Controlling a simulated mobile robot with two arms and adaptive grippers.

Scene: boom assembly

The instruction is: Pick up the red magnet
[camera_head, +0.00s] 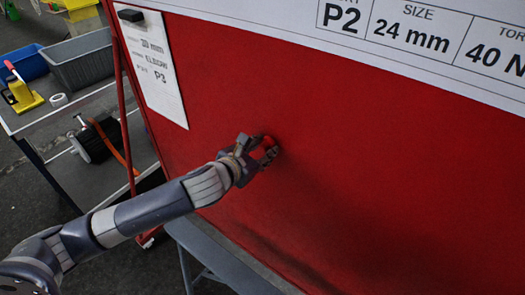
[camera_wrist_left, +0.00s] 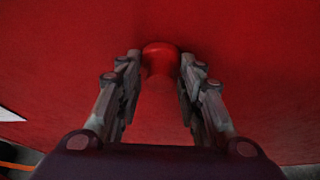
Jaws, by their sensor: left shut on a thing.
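The red magnet (camera_wrist_left: 160,62) is a small round knob in front of the red board (camera_head: 350,170). In the left wrist view it sits between the two fingers of my left gripper (camera_wrist_left: 160,78), which is shut on it from both sides. In the head view my left gripper (camera_head: 268,150) reaches the board's face, and a bit of the red magnet (camera_head: 270,142) shows between the fingers. I cannot tell whether the magnet touches the board. My right gripper is not in view.
A white sheet (camera_head: 153,65) hangs on the board's left side under a black magnet (camera_head: 131,15). A large printed sheet (camera_head: 400,35) covers the upper right. A cart at left holds a grey bin (camera_head: 80,72), a blue bin (camera_head: 28,62) and a yellow tool (camera_head: 22,97). The board around my gripper is bare.

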